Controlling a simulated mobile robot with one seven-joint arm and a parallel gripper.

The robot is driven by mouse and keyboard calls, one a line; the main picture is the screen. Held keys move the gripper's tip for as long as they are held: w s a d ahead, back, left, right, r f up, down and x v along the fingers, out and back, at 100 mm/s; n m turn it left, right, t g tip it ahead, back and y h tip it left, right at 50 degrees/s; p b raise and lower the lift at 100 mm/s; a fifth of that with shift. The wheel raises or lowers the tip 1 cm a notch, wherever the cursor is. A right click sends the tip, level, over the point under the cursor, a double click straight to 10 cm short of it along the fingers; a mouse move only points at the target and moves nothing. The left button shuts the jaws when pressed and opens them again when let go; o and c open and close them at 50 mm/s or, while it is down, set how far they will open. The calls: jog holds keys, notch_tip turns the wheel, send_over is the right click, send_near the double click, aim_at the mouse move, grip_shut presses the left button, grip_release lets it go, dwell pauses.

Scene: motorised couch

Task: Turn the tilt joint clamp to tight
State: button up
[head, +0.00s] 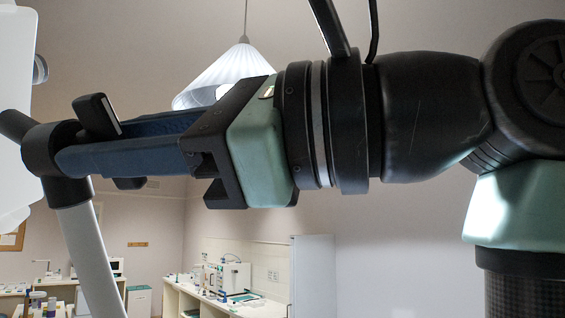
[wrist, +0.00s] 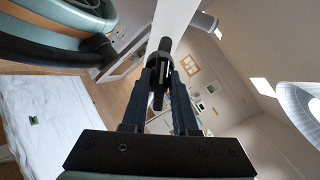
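The tilt joint clamp (head: 45,160) is a black collar at the top of a white slanted pole, at the left in the head view. Its black lever (head: 97,115) stands up past the upper edge of my fingers, and a short dark end shows below them. My gripper (head: 75,160) points left, with its dark blue fingers at the collar. In the wrist view my gripper (wrist: 159,68) has one finger on each side of the dark lever (wrist: 158,85). Whether both fingers press on the lever is unclear. The inner finger faces are hidden in the head view.
A white panel (head: 18,110) rises beside the clamp at the far left. The white pole (head: 90,255) runs down below it. A pleated lamp (head: 225,70) hangs behind my gripper. A bench with lab equipment (head: 225,280) stands far back. A white surface (wrist: 50,120) lies lower left in the wrist view.

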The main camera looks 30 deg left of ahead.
grip_shut()
jog(key=n+b, duration=0.1)
jog(key=n, duration=0.2)
jog(key=shift+n, duration=0.4)
jog(key=shift+n+b, duration=0.55)
jog(key=shift+n, duration=2.05)
jog(key=o, duration=0.6)
grip_release()
